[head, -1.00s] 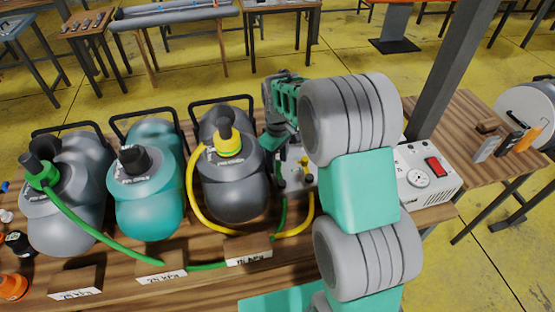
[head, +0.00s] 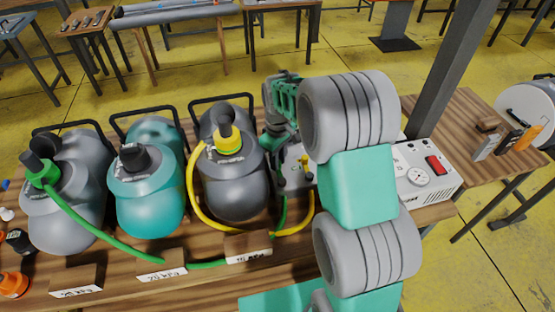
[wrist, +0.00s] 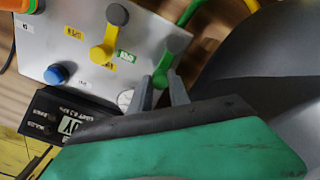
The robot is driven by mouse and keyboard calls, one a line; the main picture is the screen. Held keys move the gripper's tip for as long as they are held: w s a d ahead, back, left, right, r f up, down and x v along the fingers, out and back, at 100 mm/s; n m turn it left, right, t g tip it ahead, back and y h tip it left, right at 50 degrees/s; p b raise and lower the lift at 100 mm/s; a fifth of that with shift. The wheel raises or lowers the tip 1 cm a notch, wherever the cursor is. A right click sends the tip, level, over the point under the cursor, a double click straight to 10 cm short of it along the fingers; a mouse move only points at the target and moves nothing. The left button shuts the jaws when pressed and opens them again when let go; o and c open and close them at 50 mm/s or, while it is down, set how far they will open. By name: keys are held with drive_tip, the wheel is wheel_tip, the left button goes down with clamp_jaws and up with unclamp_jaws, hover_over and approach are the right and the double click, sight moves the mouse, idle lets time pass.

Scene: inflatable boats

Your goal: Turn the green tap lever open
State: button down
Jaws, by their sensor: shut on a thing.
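The green tap lever (wrist: 171,58) stands on the grey panel (wrist: 45,62) in the wrist view, with its lower end between my fingers. My gripper (wrist: 165,84) is shut on that end. In the head view my gripper's end (head: 277,140) is over the panel beside the dark pump, and the green lever is hidden there. A yellow tap lever (wrist: 104,50) with a grey cap sits left of the green one, apart from my fingers.
A blue knob (wrist: 57,74) and a black gauge box (wrist: 62,112) lie near the panel's lower left. The dark pump (head: 235,187) stands close to my gripper. Yellow hose (head: 197,205) and green hose (head: 110,242) run along the bench. A white box with a dial (head: 425,177) stands to the right.

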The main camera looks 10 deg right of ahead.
drive_tip(key=shift+d+m, duration=0.1)
drive_tip(key=shift+m, duration=0.2)
drive_tip(key=d+m+b, duration=0.1)
drive_tip(key=m, duration=0.1)
drive_tip(key=shift+s+d+m, duration=0.1)
drive_tip(key=shift+m, duration=0.2)
drive_tip(key=m, duration=0.1)
drive_tip(key=d+m, duration=0.1)
drive_tip(key=shift+s+m+b, duration=0.25)
drive_tip(key=shift+m+b, duration=0.05)
drive_tip(key=m, duration=0.1)
drive_tip(key=s+d+m, duration=0.1)
drive_tip(key=m, duration=0.1)
drive_tip(key=shift+d+b, duration=0.2)
drive_tip(key=shift+b, duration=0.1)
drive_tip(key=shift+s+d+m, duration=0.2)
drive_tip(key=shift+s+m, duration=0.05)
drive_tip(key=shift+m, duration=0.6)
drive_tip(key=shift+s+d+m, duration=0.2)
drive_tip(key=shift+s+m, duration=0.05)
drive_tip(key=shift+m, duration=0.6)
drive_tip(key=c, duration=1.2)
unclamp_jaws()
drive_tip(key=shift+c, duration=0.2)
wheel_tip(320, 180, up, 8)
drive_tip(key=b, duration=0.1)
